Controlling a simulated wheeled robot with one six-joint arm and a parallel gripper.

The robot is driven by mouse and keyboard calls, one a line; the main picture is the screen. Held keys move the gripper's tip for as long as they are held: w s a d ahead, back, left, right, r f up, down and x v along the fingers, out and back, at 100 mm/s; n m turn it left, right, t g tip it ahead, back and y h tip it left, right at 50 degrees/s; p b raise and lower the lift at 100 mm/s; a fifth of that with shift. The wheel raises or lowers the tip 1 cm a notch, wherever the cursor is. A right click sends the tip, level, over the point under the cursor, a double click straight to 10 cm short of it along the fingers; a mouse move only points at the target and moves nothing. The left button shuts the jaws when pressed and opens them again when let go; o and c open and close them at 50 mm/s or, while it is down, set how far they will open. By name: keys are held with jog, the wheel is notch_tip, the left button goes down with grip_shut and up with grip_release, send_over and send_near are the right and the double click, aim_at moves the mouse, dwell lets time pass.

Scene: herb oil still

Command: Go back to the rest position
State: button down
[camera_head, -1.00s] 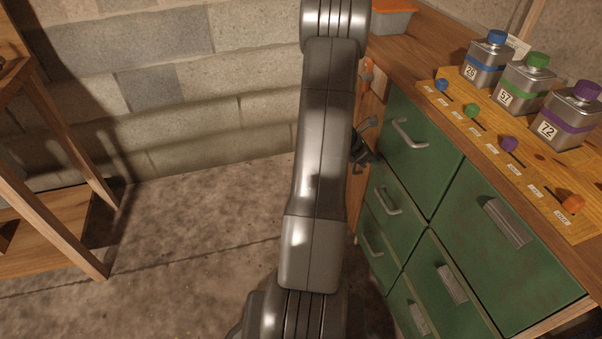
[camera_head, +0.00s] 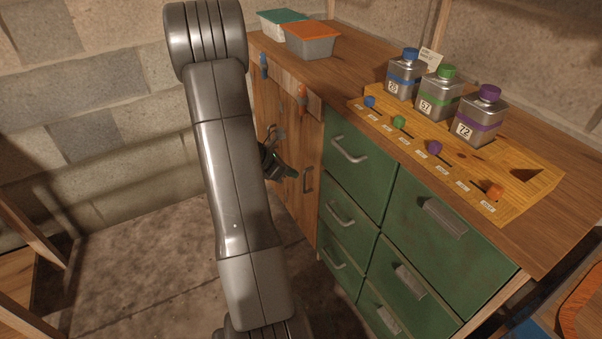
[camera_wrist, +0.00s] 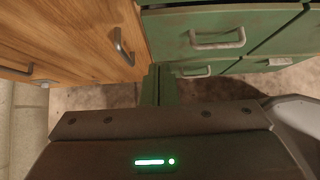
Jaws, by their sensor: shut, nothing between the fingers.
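My gripper (camera_head: 290,171) shows in the head view just right of my grey arm, in front of the wooden cabinet door (camera_head: 302,135) and left of the green drawers (camera_head: 352,165). My arm hides part of it. In the wrist view its fingers (camera_wrist: 158,86) are together and empty, with the wooden door (camera_wrist: 75,40) to the left and green drawers (camera_wrist: 215,20) to the right. I see no contact between the fingers and the cabinet.
Orange-lidded (camera_head: 312,45) and teal-lidded (camera_head: 285,28) boxes stand at the back. Floor (camera_head: 150,270) is clear at left.

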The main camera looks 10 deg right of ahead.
jog(key=shift+s+a+r, duration=0.15)
jog(key=shift+a+r, duration=0.25)
jog(key=shift+a, duration=0.05)
jog(key=b, duration=0.3)
send_near(326, 180)
notch_tip(326, 180, down, 3)
jog(key=d, duration=0.1)
jog(key=w+d, duration=0.1)
jog(key=d+f, duration=0.1)
jog(key=shift+w+d, duration=0.15)
jog(key=shift+d, duration=0.05)
